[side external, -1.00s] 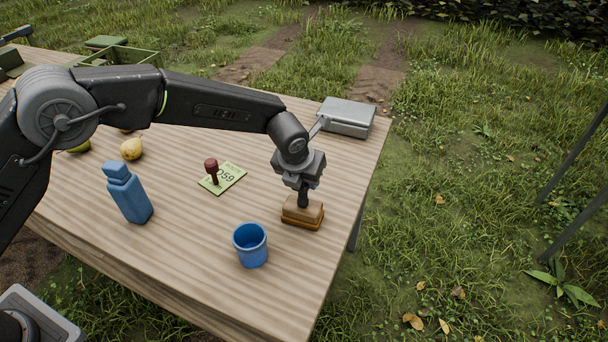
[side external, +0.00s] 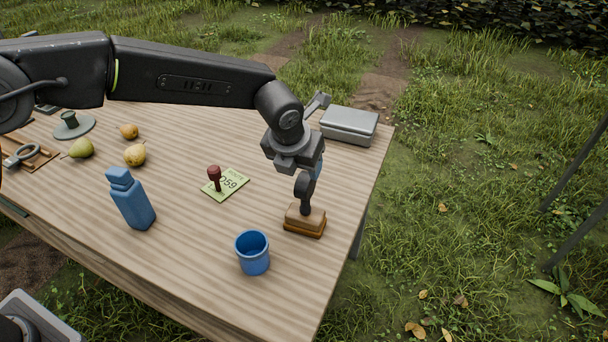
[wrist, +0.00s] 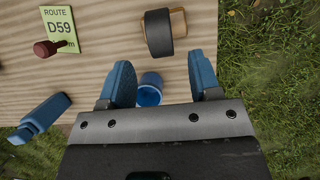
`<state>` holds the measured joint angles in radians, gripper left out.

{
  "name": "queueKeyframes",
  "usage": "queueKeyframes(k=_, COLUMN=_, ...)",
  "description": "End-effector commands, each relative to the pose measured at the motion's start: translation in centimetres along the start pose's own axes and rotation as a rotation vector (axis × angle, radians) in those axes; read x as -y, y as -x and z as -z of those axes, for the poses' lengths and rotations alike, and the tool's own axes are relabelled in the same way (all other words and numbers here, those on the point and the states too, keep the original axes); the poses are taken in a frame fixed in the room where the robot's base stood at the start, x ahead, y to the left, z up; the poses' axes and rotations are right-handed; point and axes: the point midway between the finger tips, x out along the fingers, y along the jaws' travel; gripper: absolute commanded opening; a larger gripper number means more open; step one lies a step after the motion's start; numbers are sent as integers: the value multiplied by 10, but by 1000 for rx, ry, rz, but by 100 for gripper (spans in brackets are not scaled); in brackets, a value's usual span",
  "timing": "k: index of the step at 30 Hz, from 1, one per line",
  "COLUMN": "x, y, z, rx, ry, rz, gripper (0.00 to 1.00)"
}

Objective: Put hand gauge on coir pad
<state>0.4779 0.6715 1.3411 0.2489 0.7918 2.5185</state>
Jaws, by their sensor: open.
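The hand gauge appears to be the dark, round-headed tool (side external: 304,193) with a stem, upright at the table's right end. It stands on the coir pad (side external: 306,224), a tan-brown block. In the wrist view the dark gauge (wrist: 159,34) and the tan pad edge (wrist: 180,22) lie beyond my fingertips. My gripper (side external: 309,172) is just above and behind the gauge, partly overlapping its head in the side view. In the wrist view my gripper (wrist: 160,68) has its blue fingers wide apart with nothing held between them.
A blue cup (side external: 252,254) stands in front of the pad and a blue bottle (side external: 132,202) to the left. A red-handled stamp (side external: 215,178) is on a green route card (side external: 232,184).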

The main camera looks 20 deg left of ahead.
Motion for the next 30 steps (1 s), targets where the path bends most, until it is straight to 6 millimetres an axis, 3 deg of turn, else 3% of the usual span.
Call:
queueKeyframes(k=6, x=0, y=26, z=0, rx=0, ry=0, rz=0, gripper=57)
queueKeyframes(k=16, x=-1, y=31, z=0, rx=0, ry=5, rz=-1, gripper=57)
queueKeyframes(k=19, x=-10, y=41, z=-1, rx=3, ry=76, rz=0, gripper=57)
queueKeyframes(k=23, x=-42, y=77, z=1, rx=10, ry=359, rz=4, gripper=57)
queueKeyframes(k=25, x=-67, y=103, z=8, rx=15, ry=586, rz=8, gripper=57)
queueKeyframes(k=30, x=-126, y=160, z=41, rx=22, ry=1191, rz=22, gripper=57)
